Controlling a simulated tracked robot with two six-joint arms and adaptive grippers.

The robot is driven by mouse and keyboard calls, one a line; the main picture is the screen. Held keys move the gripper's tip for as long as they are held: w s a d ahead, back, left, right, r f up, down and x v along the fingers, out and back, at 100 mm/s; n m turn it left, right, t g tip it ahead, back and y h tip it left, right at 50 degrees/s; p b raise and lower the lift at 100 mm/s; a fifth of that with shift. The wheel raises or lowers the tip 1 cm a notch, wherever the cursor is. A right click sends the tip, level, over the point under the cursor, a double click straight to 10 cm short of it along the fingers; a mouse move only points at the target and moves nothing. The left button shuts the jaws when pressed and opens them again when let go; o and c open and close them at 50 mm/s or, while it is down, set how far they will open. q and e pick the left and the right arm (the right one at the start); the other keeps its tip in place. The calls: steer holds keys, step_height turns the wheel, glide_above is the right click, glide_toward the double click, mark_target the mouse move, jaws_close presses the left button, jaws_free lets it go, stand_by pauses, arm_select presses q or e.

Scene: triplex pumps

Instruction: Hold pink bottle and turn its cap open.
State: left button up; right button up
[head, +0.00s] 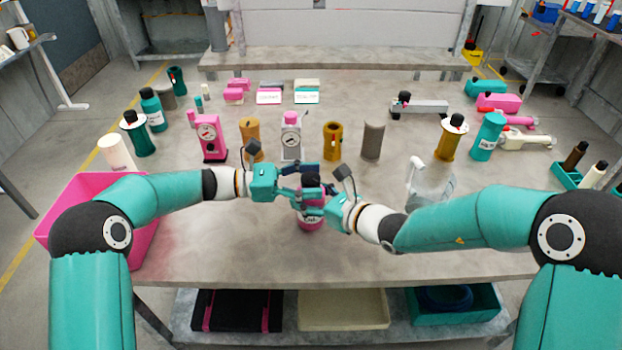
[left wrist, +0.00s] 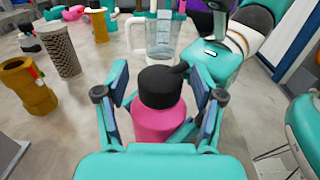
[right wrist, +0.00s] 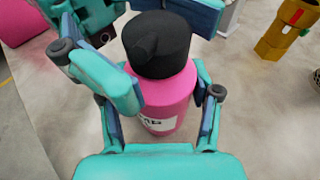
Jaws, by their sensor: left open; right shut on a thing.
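The pink bottle (head: 311,221) stands upright near the front middle of the table, with a black cap (head: 311,180) on its top. In the left wrist view its pink body (left wrist: 158,122) and black cap (left wrist: 162,87) lie between the spread fingers of my left gripper (head: 290,179), which is open at cap height. My right gripper (head: 322,207) is shut on the bottle's body, below the cap. In the right wrist view its fingers flank the pink body (right wrist: 165,100) with a white label, and the cap (right wrist: 157,44) is above them. The left fingers partly hide the cap in the head view.
A pink bin (head: 75,190) stands at the table's left edge. A clear jug (head: 430,185) stands right of the bottle. Pumps and cylinders, including a pink pump (head: 209,138) and a brown cylinder (head: 333,142), stand in a row behind. The front table strip is clear.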

arm_select(q)
steer(key=shift+c, duration=0.3)
steer(key=c, duration=1.1)
steer(key=shift+r+n+t, duration=0.1)
steer(key=shift+n+t, duration=0.3)
steer(key=shift+t, duration=0.2)
steer(key=n+t, duration=0.1)
steer(key=t, duration=0.1)
steer(key=shift+n+t+y, duration=0.3)
steer(key=shift+n+t, duration=0.1)
steer(key=n+t+y, duration=0.1)
steer(key=n+t, duration=0.1)
steer(key=t, duration=0.1)
steer(key=n+t+y, duration=0.2)
steer(key=shift+d+t, duration=0.15)
steer(key=shift+t, duration=0.25)
steer(key=n+t+y, duration=0.2)
steer(key=t, duration=0.1)
steer(key=shift+n+y, duration=0.4)
steer(key=shift+n+t+y, duration=0.5)
steer(key=shift+y, duration=0.1)
